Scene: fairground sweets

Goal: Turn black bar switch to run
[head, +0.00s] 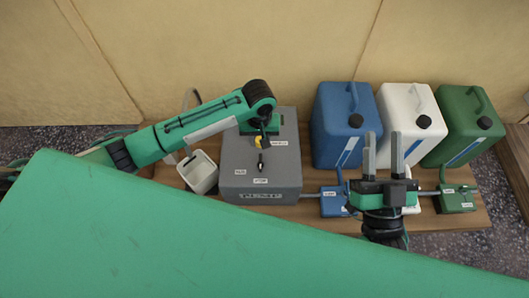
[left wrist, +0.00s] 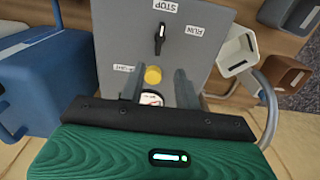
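The black bar switch (head: 261,160) is on top of the grey box (head: 285,178). In the left wrist view the bar (left wrist: 159,40) lies nearly in line with the STOP label (left wrist: 165,5); the RUN label (left wrist: 195,31) is off to its right. My left gripper (left wrist: 160,70) is open and empty, its fingertips on either side of a yellow button (left wrist: 153,75), short of the switch. In the head view that gripper is mostly hidden by my wrist above the box. My right gripper (head: 383,145) is open and empty, in front of the jugs.
Blue (head: 335,125), white (head: 400,105) and green (head: 460,120) jugs stand at the back right of the wooden board (head: 300,212). A small white container (head: 199,172) is left of the box. A LIGHT label (left wrist: 123,68) is beside the yellow button.

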